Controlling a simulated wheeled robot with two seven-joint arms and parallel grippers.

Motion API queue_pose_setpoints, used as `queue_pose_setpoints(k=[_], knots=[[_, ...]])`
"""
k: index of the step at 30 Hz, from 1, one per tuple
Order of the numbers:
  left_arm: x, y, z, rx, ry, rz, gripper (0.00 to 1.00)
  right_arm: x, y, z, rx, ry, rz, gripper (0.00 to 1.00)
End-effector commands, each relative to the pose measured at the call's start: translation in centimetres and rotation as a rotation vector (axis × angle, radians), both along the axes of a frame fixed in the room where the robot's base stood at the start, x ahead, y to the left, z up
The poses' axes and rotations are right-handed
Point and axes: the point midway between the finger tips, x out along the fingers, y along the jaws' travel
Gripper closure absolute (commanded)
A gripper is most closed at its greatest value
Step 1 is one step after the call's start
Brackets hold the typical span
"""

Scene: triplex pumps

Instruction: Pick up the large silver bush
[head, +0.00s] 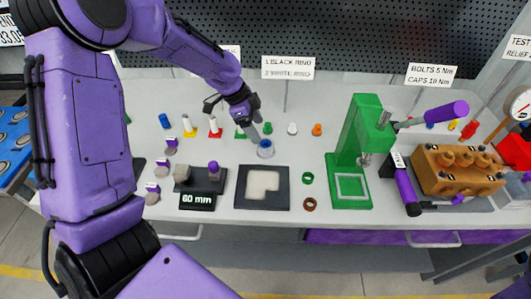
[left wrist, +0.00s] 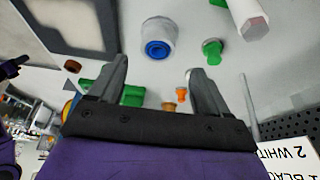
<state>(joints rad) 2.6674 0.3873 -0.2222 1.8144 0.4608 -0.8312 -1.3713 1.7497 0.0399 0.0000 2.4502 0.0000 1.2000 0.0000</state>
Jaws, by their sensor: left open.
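The large silver bush (head: 265,150) is a short silver cylinder with a blue centre, standing on the grey bench behind the black framed pad. It also shows in the left wrist view (left wrist: 158,37), beyond the fingertips and between their lines. My left gripper (head: 256,124) is above and slightly behind the bush in the head view, pointing down. In the left wrist view my left gripper (left wrist: 157,70) has its two fingers wide apart with nothing between them. The bush looks clear of the fingers. My right gripper is not in view.
A black pad with a pale recess (head: 244,202) lies in front of the bush. Small green (head: 268,128), white (head: 292,128) and orange (head: 317,129) pieces stand behind it. A green press (head: 352,150) and a brown pump block (head: 457,182) are to the right. A "60 mm" fixture (head: 198,200) is left.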

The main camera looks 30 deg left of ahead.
Motion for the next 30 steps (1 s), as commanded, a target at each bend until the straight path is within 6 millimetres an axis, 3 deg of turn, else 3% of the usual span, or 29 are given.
queue_pose_setpoints(k=[15,22,23,28,30], knots=[[0.8,-2.3,-7.1,0.001,0.002,0.001,0.22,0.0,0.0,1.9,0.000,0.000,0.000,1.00],[0.9,-2.3,-7.4,0.002,-0.001,0.001,0.22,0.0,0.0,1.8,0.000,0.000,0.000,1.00],[0.9,-2.3,-7.4,0.002,-0.001,0.001,0.29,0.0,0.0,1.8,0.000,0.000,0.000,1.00],[0.9,-2.3,-7.4,0.001,0.000,0.000,0.84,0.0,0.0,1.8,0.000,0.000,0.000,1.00],[0.9,-2.3,-7.4,0.001,-0.002,0.001,0.84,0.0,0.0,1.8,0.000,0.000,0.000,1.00]])
